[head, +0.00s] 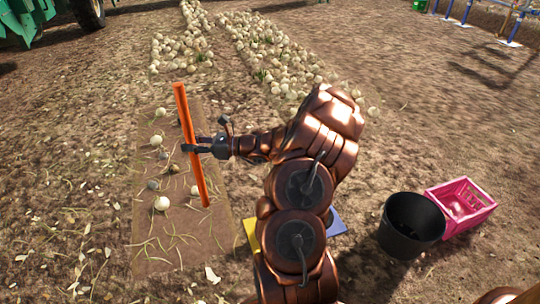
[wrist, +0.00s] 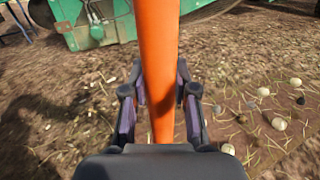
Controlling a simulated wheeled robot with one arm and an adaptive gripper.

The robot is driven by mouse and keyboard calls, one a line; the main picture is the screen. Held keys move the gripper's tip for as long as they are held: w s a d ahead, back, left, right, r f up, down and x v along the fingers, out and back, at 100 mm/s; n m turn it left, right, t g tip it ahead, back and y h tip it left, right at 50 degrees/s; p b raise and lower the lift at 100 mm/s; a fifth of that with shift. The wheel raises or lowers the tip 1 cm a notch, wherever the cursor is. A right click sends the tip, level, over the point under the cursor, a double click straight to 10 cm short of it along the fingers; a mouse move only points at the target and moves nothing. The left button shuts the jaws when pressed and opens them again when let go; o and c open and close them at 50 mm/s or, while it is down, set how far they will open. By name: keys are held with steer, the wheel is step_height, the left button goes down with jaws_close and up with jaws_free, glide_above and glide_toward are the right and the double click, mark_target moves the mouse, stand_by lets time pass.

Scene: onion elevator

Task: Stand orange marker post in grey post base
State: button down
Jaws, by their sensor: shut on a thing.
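The orange marker post (head: 199,180) is a long, thin rod in the left half of the head view. My gripper (head: 190,147) is shut on it near its middle. The post is close to upright in the picture, its top leaning a little left. In the wrist view the orange post (wrist: 158,50) runs down between the two fingers (wrist: 159,95). Its lower end shows in front of a brown strip, and I cannot tell whether it touches the ground. I cannot make out the grey post base in either view.
A brown strip (head: 150,240) with scattered onions lies below the post. Onion rows (head: 270,50) run behind. A black bucket (head: 411,226) and pink crate (head: 462,206) stand at right. Yellow (head: 251,234) and blue (head: 335,223) pads flank my arm. A green machine (head: 30,20) stands far left.

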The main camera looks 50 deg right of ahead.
steer(key=s+d+f+m+t+h+b, duration=0.1)
steer(key=s+d+f+h, duration=0.1)
steer(key=s+d+f, duration=0.35)
steer(key=s+d+f+m+t+h, duration=0.1)
steer(key=s+d+f+m+h, duration=0.15)
steer(key=d, duration=0.65)
steer(key=s+d+f+m+t+h+b, duration=0.1)
steer(key=s+d+f+h, duration=0.15)
steer(key=s+d, duration=0.35)
step_height(320, 180, down, 16)
steer(key=w+d+y+b, duration=0.1)
steer(key=b, duration=0.5)
steer(key=shift+w+d, duration=0.15)
steer(key=shift+r, duration=0.15)
steer(key=c, duration=0.8)
jaws_free()
